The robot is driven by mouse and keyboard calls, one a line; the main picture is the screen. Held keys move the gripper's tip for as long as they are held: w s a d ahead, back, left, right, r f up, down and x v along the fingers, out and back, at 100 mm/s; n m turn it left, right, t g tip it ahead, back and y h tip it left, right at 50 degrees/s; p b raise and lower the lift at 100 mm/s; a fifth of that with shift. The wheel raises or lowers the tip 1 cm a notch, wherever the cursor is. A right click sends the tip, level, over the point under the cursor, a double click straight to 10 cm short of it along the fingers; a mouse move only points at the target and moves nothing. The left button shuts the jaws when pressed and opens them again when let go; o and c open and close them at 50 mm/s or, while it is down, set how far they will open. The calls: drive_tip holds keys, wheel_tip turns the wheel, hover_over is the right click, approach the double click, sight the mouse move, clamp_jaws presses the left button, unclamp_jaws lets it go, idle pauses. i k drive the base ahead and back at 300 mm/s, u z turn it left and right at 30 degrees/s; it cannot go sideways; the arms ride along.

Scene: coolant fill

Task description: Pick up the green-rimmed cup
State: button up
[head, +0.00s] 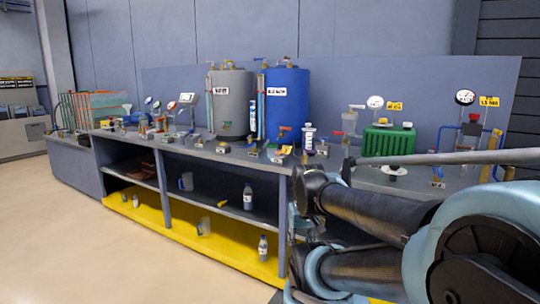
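I cannot make out a green-rimmed cup for certain in the head view; the items on the bench are small and crowded. The grey bench (225,151) runs across the view and carries many small fittings. My arm fills the lower right and hides part of the bench's right side and front. My gripper is not recognisable in this view, so what it holds, if anything, does not show.
A grey tank (232,110) and a blue tank (287,112) stand at the back of the bench. A green ribbed block (388,143) stands to their right. The floor (85,245) at left is clear.

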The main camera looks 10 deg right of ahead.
sight(272, 148)
drive_tip(key=u, duration=0.05)
drive_tip(key=i, duration=1)
drive_tip(key=z, duration=0.1)
